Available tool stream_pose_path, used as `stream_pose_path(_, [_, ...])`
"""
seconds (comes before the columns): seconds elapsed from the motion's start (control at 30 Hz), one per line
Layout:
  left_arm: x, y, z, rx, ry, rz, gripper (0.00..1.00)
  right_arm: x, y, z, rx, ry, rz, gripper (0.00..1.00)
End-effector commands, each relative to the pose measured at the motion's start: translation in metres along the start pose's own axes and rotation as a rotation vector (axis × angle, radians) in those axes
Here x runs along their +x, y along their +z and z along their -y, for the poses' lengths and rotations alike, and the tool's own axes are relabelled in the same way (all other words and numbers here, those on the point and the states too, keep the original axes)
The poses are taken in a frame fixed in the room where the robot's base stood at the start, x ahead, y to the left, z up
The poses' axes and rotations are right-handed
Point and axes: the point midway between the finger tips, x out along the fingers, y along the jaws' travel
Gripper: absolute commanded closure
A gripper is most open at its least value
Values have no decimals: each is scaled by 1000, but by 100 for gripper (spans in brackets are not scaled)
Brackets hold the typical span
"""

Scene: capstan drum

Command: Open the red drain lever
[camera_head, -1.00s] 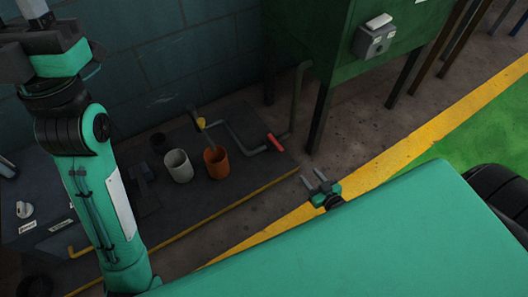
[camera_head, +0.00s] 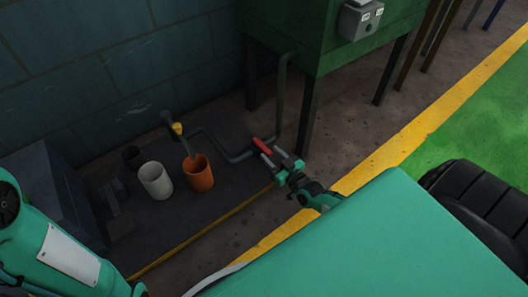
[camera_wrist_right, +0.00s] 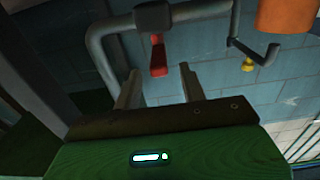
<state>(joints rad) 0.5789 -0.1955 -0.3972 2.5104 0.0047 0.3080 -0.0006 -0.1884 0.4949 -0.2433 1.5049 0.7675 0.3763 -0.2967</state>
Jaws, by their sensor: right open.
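The red drain lever (camera_head: 263,146) sits on a dark pipe near the front leg of the green cabinet. In the right wrist view the red lever (camera_wrist_right: 158,58) hangs below a dark valve block (camera_wrist_right: 154,15). My right gripper (camera_head: 270,154) is open, with its fingertips close to the lever in the head view. In the wrist view the two fingers (camera_wrist_right: 158,84) stand either side of the lever's line, with the lever just beyond their tips. Contact cannot be made out. My left gripper is out of view.
An orange cup (camera_head: 199,176) and a white cup (camera_head: 156,182) stand on the dark floor platform. A yellow-handled tap (camera_head: 177,129) rises above the orange cup. The green cabinet (camera_head: 320,35) stands over the pipe on dark legs. A blue-tiled wall is behind.

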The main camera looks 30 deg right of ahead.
Motion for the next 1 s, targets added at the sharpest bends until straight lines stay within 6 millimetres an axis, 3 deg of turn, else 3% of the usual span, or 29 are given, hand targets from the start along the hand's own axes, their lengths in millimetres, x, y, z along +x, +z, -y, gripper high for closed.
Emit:
stream_pose_path(0.1, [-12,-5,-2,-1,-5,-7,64,23,4,0,1,0,-3,58])
stream_pose_path(0.3, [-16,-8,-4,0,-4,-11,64,43,2,0,1,1,-1,58])
stream_pose_path(0.67, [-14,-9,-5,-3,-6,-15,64,49,0,0,0,0,1,58])
stream_pose_path(0.9, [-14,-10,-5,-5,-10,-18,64,48,0,0,0,0,1,100])
stream_pose_path(1.0, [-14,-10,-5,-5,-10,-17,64,48,0,0,0,0,1,100])
